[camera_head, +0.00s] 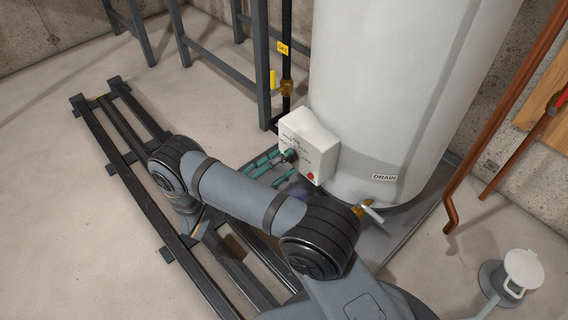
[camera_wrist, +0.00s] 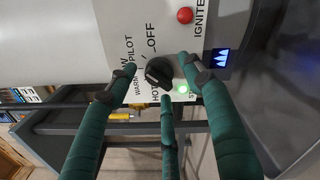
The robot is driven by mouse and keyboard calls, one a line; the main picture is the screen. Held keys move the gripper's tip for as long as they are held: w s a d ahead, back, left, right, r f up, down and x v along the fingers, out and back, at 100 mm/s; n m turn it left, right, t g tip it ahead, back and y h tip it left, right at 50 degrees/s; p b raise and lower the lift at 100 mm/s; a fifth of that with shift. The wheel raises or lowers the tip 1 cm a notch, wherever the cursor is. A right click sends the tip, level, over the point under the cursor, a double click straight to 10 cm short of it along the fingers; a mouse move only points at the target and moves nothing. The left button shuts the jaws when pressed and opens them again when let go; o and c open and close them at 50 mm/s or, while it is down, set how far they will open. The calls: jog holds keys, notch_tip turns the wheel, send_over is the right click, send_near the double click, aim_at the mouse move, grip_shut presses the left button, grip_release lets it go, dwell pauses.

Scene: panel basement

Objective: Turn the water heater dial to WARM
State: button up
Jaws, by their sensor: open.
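The water heater dial (camera_wrist: 160,72) is a round black knob on the white control box (camera_head: 308,145). In the wrist view the lettering around it includes PILOT, OFF, WARM and HOT, turned sideways. I cannot tell for certain which label the dial points to. My gripper (camera_wrist: 160,80) is open, with three green fingers spread around the dial: one left, one right, one below. Its fingertips are close to the dial; contact is unclear. In the head view the dial (camera_head: 290,155) shows beside the teal fingers, partly hidden by them.
The red igniter button (camera_wrist: 185,15) is on the same face, near a lit green lamp (camera_wrist: 183,90) and a small blue flame window (camera_wrist: 220,57). The large white tank (camera_head: 390,80) stands behind the box. A brass drain valve (camera_head: 362,208) and yellow-handled gas valve (camera_head: 285,87) are nearby.

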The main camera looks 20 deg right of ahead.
jog(key=shift+w+d, duration=0.25)
jog(key=shift+d, duration=0.3)
jog(key=c, duration=0.4)
jog(key=c, duration=0.7)
jog(key=shift+c, duration=0.2)
